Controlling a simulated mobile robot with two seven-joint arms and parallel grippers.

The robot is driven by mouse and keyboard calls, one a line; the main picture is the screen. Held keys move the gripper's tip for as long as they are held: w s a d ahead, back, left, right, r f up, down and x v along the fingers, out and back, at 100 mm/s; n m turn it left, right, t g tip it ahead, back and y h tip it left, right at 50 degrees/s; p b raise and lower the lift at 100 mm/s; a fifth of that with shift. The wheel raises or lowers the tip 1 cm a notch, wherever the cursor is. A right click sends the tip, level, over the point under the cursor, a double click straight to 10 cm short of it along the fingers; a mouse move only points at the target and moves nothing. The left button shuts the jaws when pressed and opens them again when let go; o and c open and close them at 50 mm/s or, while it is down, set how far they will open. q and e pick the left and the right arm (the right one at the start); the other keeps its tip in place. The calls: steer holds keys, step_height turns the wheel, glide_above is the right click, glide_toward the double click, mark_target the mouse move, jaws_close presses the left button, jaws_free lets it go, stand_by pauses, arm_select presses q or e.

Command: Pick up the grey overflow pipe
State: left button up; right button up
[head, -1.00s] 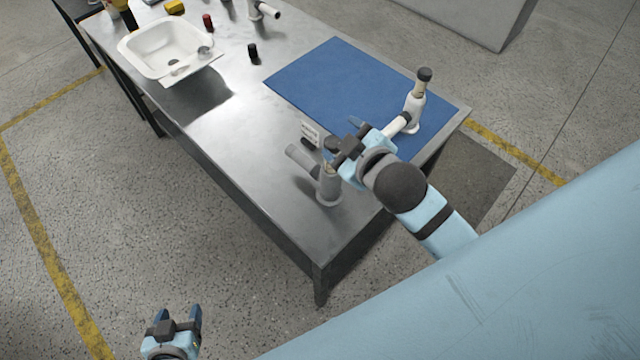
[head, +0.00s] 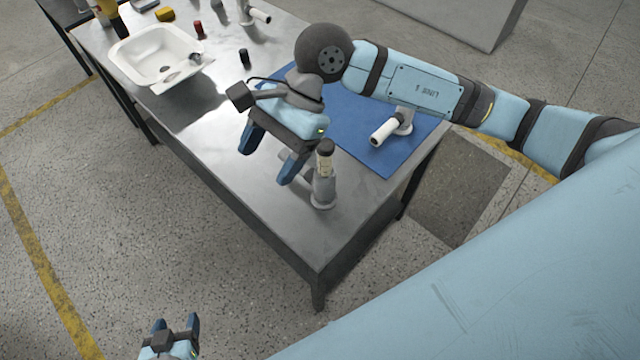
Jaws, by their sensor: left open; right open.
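The grey overflow pipe (head: 323,190) stands upright near the front corner of the metal table. A black-capped piece with a pale body (head: 325,158) sits in its top. Its side branch points up-left and is partly hidden behind my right gripper. My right gripper (head: 266,165) is open, with blue fingers pointing down, just left of the pipe and apparently above the table. I see nothing between its fingers; contact with the branch cannot be told. My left gripper (head: 175,326) is open and empty at the bottom edge, over the floor.
A white basin (head: 125,48) is on the far left of the metal table (head: 215,135). Small black (head: 244,56) and red (head: 199,28) items stand behind.

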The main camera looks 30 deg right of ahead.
mark_target(325, 144)
steer(key=w+d+f+n+t+h, duration=0.1)
steer(key=w+d+h, duration=0.25)
steer(key=d, duration=0.25)
steer(key=w+d+t+h, duration=0.1)
steer(key=w+d+h, duration=0.1)
steer(key=d+h, duration=0.35)
steer(key=shift+y, duration=0.4)
steer(key=f, duration=0.5)
steer(key=f+p, duration=0.1)
steer(key=f, duration=0.2)
steer(key=shift+w+d+f, duration=0.1)
steer(key=shift+d+f, duration=0.05)
steer(key=shift+d, duration=0.15)
steer(key=shift+w+d+f+p, duration=0.1)
steer(key=shift+f+p, duration=0.3)
steer(key=shift+f, duration=0.2)
steer(key=f, duration=0.2)
steer(key=f+p, duration=0.1)
steer(key=f, duration=0.1)
steer(key=shift+w+d+f, duration=0.1)
steer(key=shift+w+d, duration=0.1)
steer(key=shift+d, duration=0.05)
steer(key=shift+c, duration=0.4)
jaws_close()
